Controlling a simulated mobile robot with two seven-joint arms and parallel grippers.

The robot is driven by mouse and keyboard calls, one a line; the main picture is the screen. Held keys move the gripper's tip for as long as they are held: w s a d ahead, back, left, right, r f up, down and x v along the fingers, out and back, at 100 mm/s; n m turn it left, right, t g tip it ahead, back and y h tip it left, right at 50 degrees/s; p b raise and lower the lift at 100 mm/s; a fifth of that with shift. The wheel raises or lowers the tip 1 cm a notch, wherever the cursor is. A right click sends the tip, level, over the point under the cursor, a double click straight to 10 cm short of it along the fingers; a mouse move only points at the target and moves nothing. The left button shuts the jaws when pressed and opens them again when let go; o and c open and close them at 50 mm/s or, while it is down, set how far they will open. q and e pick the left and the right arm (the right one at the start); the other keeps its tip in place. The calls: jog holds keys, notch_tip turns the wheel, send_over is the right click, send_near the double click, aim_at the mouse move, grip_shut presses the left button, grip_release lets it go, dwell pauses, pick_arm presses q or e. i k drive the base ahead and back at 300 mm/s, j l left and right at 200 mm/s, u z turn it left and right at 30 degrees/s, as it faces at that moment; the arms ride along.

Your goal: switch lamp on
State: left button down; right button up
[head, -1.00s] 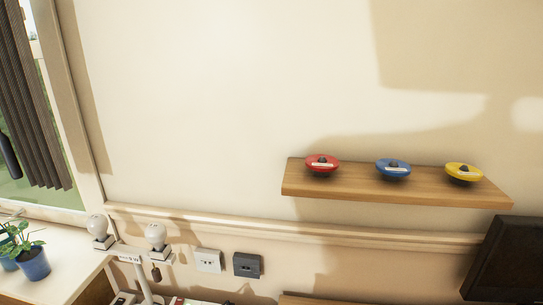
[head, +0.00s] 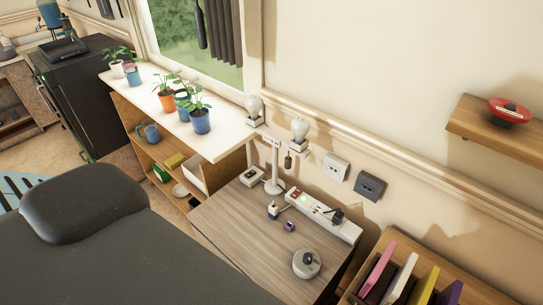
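A white lamp (head: 274,165) with two bulbs stands upright at the back of a small wooden table (head: 230,228). Its left bulb (head: 254,106) and right bulb (head: 299,128) look white, and I cannot tell whether they are lit. A small dark pull piece (head: 289,162) hangs under the right arm of the lamp. A small white box (head: 252,177) lies left of the lamp base. Neither of my grippers is in view.
A round white device (head: 307,263) and a small purple item (head: 289,226) sit on the table. A dark padded seat (head: 100,240) fills the front left. A white-topped shelf (head: 215,138) with potted plants stands left, and a book rack (head: 400,285) stands at the front right.

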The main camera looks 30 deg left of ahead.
aim_at(251, 173)
jog(key=k+j+u, duration=0.15)
jog(key=j+u, duration=0.2)
jog(key=j, duration=0.15)
jog(key=k+j+u, duration=0.1)
jog(key=j+u, duration=0.3)
jog(key=j, duration=0.1)
